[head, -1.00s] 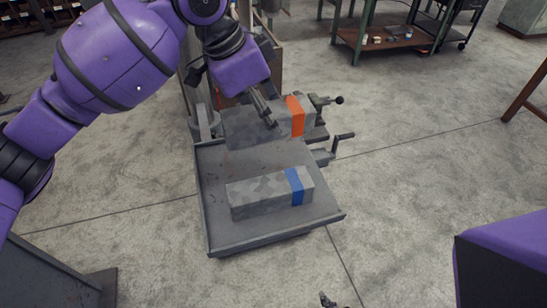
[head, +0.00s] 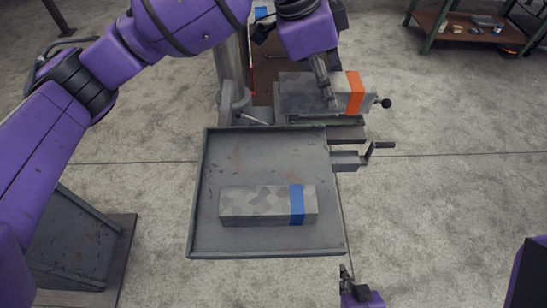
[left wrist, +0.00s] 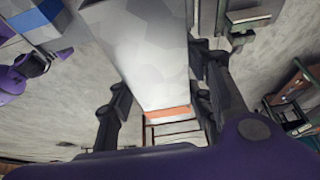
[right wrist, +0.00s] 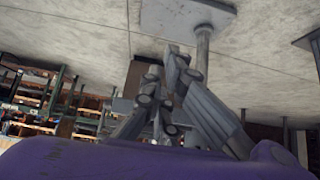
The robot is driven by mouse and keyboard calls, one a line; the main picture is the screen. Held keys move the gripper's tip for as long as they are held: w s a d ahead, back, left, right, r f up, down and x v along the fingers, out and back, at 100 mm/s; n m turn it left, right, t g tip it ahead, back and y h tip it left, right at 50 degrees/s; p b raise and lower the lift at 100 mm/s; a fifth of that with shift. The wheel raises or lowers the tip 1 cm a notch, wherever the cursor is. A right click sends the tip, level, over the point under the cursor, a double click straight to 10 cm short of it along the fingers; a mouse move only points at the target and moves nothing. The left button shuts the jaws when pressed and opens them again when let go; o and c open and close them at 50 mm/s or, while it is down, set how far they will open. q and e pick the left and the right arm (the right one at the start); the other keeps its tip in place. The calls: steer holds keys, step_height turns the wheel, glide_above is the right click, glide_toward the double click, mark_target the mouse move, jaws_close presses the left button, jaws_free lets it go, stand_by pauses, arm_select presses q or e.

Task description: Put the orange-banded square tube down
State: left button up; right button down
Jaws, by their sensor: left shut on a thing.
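The orange-banded square tube (head: 298,92) is grey and mottled, with an orange band near its right end. My left gripper (head: 328,92) is shut on it from above, and the tube lies level behind the tray. In the left wrist view the tube (left wrist: 145,55) sits between both fingers, its orange band (left wrist: 168,113) low in the picture. A vise (head: 335,130) shows just below and in front of the tube; I cannot tell whether they touch. My right gripper (head: 346,278) is empty in front of the tray. Its fingers are close together in the right wrist view (right wrist: 165,75).
A blue-banded square tube (head: 255,203) lies in the grey rimmed tray (head: 235,150). A crank handle (head: 365,158) sticks out right of the tray. A shelf table (head: 470,32) stands at the back right. A grey stand (head: 75,245) is at the left.

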mark_target(292, 104)
arm_select(q)
steer(key=s+a, duration=0.1)
steer(key=a, duration=0.1)
steer(key=s+a+f, duration=0.1)
steer(key=a, duration=0.1)
steer(key=s+a+f+p, duration=0.1)
steer(key=a, duration=0.1)
steer(key=shift+a+f, duration=0.2)
steer(key=a+f, duration=0.1)
steer(key=f, duration=0.1)
steer(key=s+a+f, duration=0.1)
steer(key=a+f, duration=0.1)
steer(key=s+a+f, duration=0.1)
steer(key=f, duration=0.1)
steer(key=shift+s+a+f, duration=0.15)
steer(key=shift+a, duration=0.25)
steer(key=shift+f, duration=1.75)
steer(key=o, duration=1.6)
steer(key=shift+a, duration=0.1)
steer(key=shift+o, duration=0.2)
steer(key=v, duration=1.2)
